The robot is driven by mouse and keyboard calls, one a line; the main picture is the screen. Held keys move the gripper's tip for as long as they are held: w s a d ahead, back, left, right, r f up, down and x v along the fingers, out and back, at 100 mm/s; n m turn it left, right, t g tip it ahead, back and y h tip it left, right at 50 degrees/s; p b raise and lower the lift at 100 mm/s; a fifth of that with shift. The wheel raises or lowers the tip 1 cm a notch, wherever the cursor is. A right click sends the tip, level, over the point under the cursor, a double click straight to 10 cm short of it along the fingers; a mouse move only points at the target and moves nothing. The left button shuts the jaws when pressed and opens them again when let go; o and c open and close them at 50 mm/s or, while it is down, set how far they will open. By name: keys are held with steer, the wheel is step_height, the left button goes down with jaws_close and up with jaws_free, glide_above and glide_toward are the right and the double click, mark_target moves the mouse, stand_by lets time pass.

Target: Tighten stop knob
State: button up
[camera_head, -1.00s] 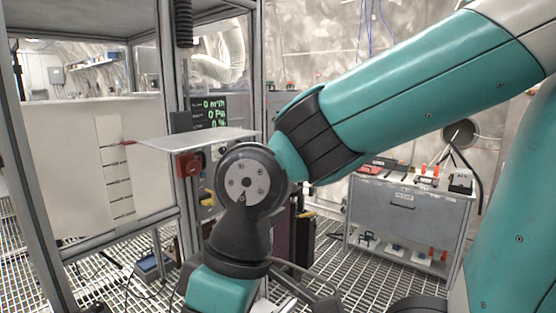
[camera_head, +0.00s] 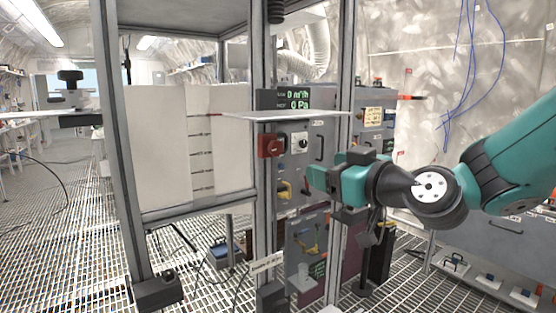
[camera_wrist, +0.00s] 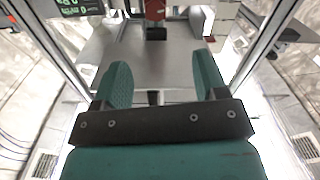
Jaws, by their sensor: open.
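A red switch (camera_head: 271,145) and a white dial with a black knob (camera_head: 299,142) sit on the grey control panel of the framed cabinet. I cannot tell which of these is the stop knob. My gripper (camera_head: 318,178) is in front of the panel, right of and below the red switch. In the wrist view my gripper (camera_wrist: 162,72) is open, with nothing between its two teal fingers. A red part (camera_wrist: 155,10) with a black part under it lies beyond the fingertips; contact does not show.
A thin light plate (camera_head: 285,116) juts out above the switches. Metal posts (camera_head: 262,190) frame the cabinet. A white panel with a marked scale (camera_head: 201,150) stands left of the switches. A grey cart (camera_head: 505,240) stands at right. The grating floor is open at left.

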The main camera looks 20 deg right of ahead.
mark_target(278, 150)
steer(key=p+x, duration=0.2)
steer(key=x, duration=0.3)
steer(key=p+x, duration=0.3)
steer(key=x, duration=0.2)
steer(key=p+x, duration=0.3)
steer(key=x, duration=0.3)
steer(key=shift+w+d+r, duration=0.25)
steer(key=shift+d+r, duration=0.05)
steer(key=shift+r, duration=0.1)
steer(key=shift+w+a+f, duration=0.1)
steer(key=shift+w+a, duration=0.05)
steer(key=shift+w, duration=0.4)
steer(key=c, duration=0.9)
